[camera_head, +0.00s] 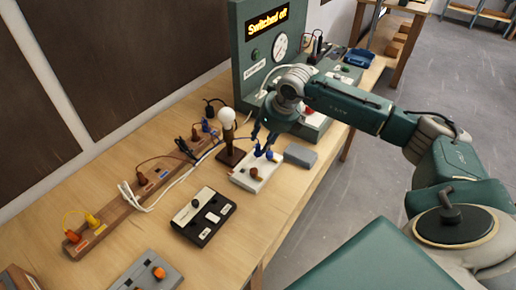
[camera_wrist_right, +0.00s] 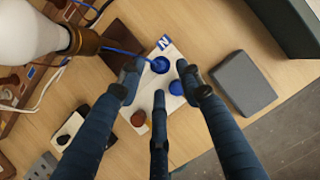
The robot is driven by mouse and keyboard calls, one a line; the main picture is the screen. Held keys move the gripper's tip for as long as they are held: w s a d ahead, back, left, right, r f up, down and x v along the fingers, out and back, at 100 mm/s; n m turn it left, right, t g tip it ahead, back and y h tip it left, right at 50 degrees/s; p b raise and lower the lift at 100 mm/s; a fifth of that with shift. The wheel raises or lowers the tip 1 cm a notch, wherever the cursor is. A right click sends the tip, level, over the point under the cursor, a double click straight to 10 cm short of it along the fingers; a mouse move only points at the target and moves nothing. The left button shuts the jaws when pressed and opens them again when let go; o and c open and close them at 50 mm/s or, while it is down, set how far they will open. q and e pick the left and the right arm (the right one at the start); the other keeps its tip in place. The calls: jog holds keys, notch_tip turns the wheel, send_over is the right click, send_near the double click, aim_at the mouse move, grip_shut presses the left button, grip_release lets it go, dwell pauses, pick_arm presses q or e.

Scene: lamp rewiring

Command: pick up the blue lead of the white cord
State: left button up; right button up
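A blue lead (camera_head: 238,138) runs to a blue plug at the white terminal block (camera_head: 247,184). In the right wrist view the lead (camera_wrist_right: 122,50) ends in the blue plug (camera_wrist_right: 160,65) beside the "N" mark. A second blue terminal (camera_wrist_right: 176,88) is close by on the block. My right gripper (camera_head: 264,148) is over the block; in the wrist view its fingers (camera_wrist_right: 160,78) are spread around the blue plug, with no clear grip. The white cord (camera_head: 160,196) lies along the wooden strip; its join with the blue lead is unclear. My left gripper is out of view.
A bulb on a stand (camera_head: 227,118) is just left of the gripper. A grey box (camera_head: 300,156) is right of the block. A black-and-white device (camera_head: 203,216) lies in front. A green panel (camera_head: 262,50) reads "Switched off". Bare bench lies front right.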

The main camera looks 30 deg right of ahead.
aim_at(259, 145)
jog(key=p+x, duration=0.1)
jog(key=x, duration=0.2)
jog(key=shift+w+a+f+p, duration=0.15)
jog(key=shift+a+f+p, duration=0.1)
jog(key=shift+p, duration=0.1)
jog(key=shift+w+f, duration=0.15)
jog(key=shift+f, duration=0.2)
jog(key=shift+d, duration=0.1)
jog(key=shift+c, duration=0.5)
grip_shut()
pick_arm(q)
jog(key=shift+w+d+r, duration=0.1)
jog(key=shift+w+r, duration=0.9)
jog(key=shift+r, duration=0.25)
pick_arm(e)
jog(key=shift+r, duration=0.1)
